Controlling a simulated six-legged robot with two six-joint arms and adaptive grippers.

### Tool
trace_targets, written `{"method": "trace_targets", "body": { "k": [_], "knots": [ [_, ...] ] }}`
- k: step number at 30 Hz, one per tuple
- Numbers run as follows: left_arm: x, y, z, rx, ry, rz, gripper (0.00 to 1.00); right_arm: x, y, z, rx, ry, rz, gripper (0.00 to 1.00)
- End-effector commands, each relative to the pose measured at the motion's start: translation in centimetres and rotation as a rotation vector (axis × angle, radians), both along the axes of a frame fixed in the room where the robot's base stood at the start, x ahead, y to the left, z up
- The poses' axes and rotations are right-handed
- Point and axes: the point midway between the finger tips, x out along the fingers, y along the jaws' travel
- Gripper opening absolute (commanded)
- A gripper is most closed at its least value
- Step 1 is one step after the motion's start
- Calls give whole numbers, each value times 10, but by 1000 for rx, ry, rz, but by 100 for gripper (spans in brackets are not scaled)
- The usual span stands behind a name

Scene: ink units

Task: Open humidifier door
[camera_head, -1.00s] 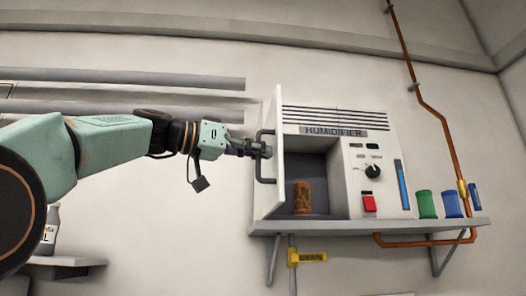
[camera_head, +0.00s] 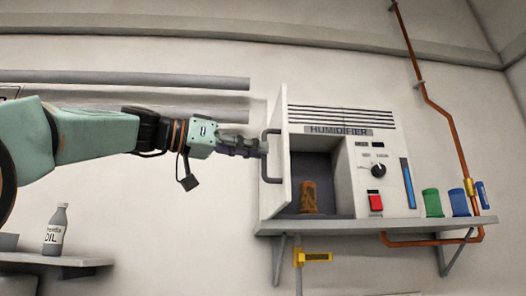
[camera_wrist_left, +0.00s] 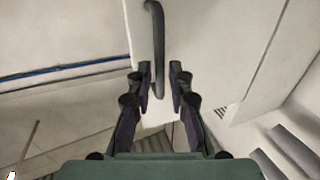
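The humidifier (camera_head: 340,118) is a white box on a wall shelf. Its door (camera_head: 279,180) stands swung open on the left side of the compartment, seen nearly edge-on in the head view. The dark door handle (camera_head: 266,170) is on the door's left face. My left gripper (camera_head: 262,148) is at the handle. In the left wrist view my left gripper (camera_wrist_left: 161,82) has its fingers apart, with the lower part of the handle (camera_wrist_left: 155,45) between them and the door face (camera_wrist_left: 195,40) beyond. I cannot tell whether the fingers touch the handle. My right gripper is out of view.
A brown patterned container (camera_head: 309,197) stands in the compartment. Green (camera_head: 432,203) and blue (camera_head: 459,203) containers stand on the shelf (camera_head: 370,226) at right, near a copper pipe (camera_head: 443,112). An oil bottle (camera_head: 55,230) stands on a lower left shelf.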

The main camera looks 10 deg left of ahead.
Motion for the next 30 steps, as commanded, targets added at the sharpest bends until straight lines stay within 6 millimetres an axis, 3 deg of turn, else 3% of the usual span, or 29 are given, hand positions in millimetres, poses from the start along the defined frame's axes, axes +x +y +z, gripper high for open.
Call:
{"method": "trace_targets", "body": {
  "k": [6,12,30],
  "knots": [
    [-29,39,1,-4,0,1,20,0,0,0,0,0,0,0],
    [-46,62,0,0,0,1,20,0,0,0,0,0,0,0],
    [-53,70,0,2,1,0,20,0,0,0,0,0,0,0]
  ]
}}
